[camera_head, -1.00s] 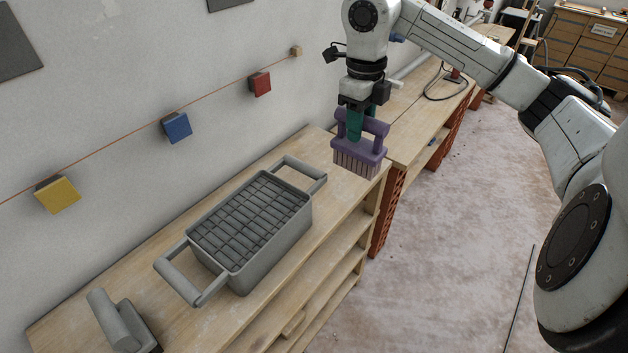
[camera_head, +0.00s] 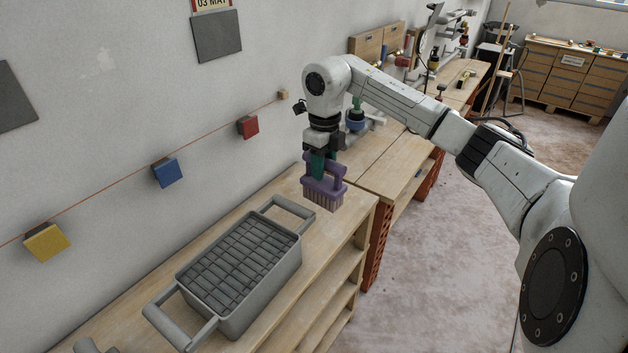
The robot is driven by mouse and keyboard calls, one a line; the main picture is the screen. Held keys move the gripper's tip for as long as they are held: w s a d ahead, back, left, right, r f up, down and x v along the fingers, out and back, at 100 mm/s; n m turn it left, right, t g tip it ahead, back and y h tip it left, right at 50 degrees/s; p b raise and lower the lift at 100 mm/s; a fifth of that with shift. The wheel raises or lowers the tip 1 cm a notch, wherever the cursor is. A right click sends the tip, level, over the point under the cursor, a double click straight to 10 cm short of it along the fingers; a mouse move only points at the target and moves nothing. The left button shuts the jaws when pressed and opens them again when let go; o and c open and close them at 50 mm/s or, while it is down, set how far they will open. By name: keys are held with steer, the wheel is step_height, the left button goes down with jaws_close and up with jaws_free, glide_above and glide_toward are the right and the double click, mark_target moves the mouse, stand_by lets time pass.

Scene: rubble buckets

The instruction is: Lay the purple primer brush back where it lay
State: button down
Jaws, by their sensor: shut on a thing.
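The purple primer brush (camera_head: 324,189) has a purple block and handle with pale bristles pointing down. My gripper (camera_head: 321,166), with green fingers, is shut on the brush's handle. The brush is upright over the far right end of the wooden shelf top (camera_head: 335,225), just beyond the grey bucket. I cannot tell whether its bristles touch the wood or hang a little above it. The exact grip on the handle is partly hidden by the fingers.
A grey bucket (camera_head: 240,265) with two handles, filled with grey blocks, stands on the shelf top. Yellow (camera_head: 46,241), blue (camera_head: 167,173) and red (camera_head: 248,127) blocks sit along a string on the wall. A second bench (camera_head: 385,165) adjoins at the right.

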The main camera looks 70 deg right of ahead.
mark_target(314, 183)
steer(key=w+f, duration=0.1)
steer(key=w+d+f, duration=0.1)
steer(key=f, duration=0.1)
steer(key=w+d+f, duration=0.1)
steer(key=shift+d+f, duration=0.2)
steer(key=shift+f, duration=0.2)
steer(key=shift+w+d+f+p, duration=0.1)
steer(key=shift+w+f+p, duration=0.15)
steer(key=shift+f, duration=0.25)
steer(key=shift+w+d+f+p, duration=0.1)
steer(key=shift+f+p, duration=0.15)
steer(key=shift+f, duration=0.25)
steer(key=shift+f+p, duration=0.45)
steer(key=shift+f, duration=0.4)
steer(key=c, duration=0.7)
jaws_free()
steer(key=shift+f, duration=0.15)
steer(key=shift+f+b, duration=0.15)
steer(key=shift+b, duration=0.2)
steer(key=r, duration=0.3)
steer(key=r+b, duration=0.1)
steer(key=r, duration=0.7)
steer(key=shift+w+d+b, duration=0.25)
steer(key=shift+b, duration=0.05)
